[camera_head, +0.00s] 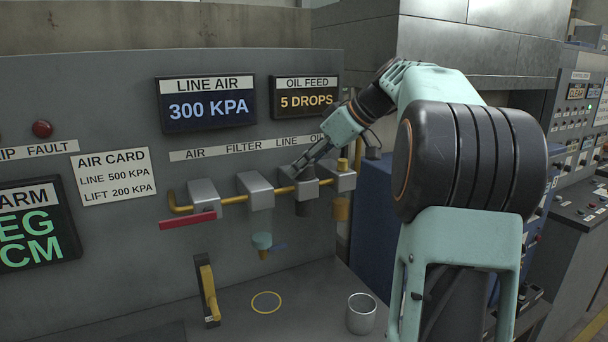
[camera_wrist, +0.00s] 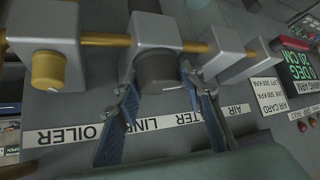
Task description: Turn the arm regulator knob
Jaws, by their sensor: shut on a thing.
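A dark grey round knob (camera_wrist: 158,70) sits on the third block (camera_wrist: 150,30) of the air line, seen upside down in the wrist view. My gripper (camera_wrist: 160,82) has one finger on each side of the knob and is shut on it. In the head view my gripper (camera_head: 300,172) reaches down to the top of the third block and hides the knob. The LINE AIR display (camera_head: 207,104) reads 300 KPA. The air card (camera_head: 113,176) reads LINE 500 KPA, LIFT 200 KPA.
Neighbouring blocks stand close on both sides: the second block (camera_head: 255,190) and the fourth block with a yellow cap (camera_wrist: 48,70). A yellow pipe (camera_head: 235,200) joins them. A red lever (camera_head: 187,220) hangs at left. A metal cup (camera_head: 361,314) stands on the bench below.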

